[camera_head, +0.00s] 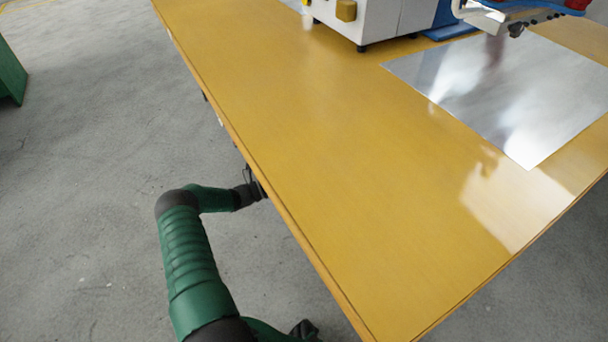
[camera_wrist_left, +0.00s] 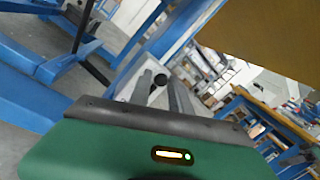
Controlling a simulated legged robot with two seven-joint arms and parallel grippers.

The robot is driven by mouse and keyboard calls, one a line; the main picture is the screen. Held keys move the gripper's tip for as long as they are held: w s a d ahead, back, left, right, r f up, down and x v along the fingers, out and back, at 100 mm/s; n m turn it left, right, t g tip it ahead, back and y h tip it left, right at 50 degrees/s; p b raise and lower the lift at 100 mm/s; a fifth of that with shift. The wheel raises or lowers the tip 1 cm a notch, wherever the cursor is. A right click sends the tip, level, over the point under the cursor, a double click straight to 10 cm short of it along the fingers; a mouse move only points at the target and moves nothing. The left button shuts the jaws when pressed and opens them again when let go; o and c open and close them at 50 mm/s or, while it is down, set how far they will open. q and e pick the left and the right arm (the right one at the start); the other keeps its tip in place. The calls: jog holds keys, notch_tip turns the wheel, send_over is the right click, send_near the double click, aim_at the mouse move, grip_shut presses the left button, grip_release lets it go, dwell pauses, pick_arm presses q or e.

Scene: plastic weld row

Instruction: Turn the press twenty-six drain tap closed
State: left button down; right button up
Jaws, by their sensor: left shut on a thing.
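My left gripper (camera_head: 255,184) is at the left edge of the yellow table, at or just under the tabletop, and its fingertips are largely hidden by the edge in the head view. In the left wrist view its two grey fingers (camera_wrist_left: 163,88) are shut on a small dark round-ended piece (camera_wrist_left: 160,79), which looks like the drain tap's handle. The rest of the tap is hidden or too small to make out, so I cannot tell how far it is turned. My right gripper is in neither view.
The yellow tabletop (camera_head: 300,130) is mostly clear. A metal sheet (camera_head: 510,90) lies at its right, and a white machine (camera_head: 385,18) stands at the back. In the left wrist view blue frame legs (camera_wrist_left: 75,60) stand at left. Grey floor (camera_head: 90,180) is open left of the table.

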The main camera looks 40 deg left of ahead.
pick_arm(q)
jog(key=shift+f+n, duration=0.25)
jog(key=shift+n, duration=0.25)
jog(key=c, duration=1.3)
grip_release()
jog(key=shift+o, duration=0.2)
jog(key=shift+a+r, duration=0.1)
jog(key=p+v, duration=0.4)
jog(key=v, duration=1.3)
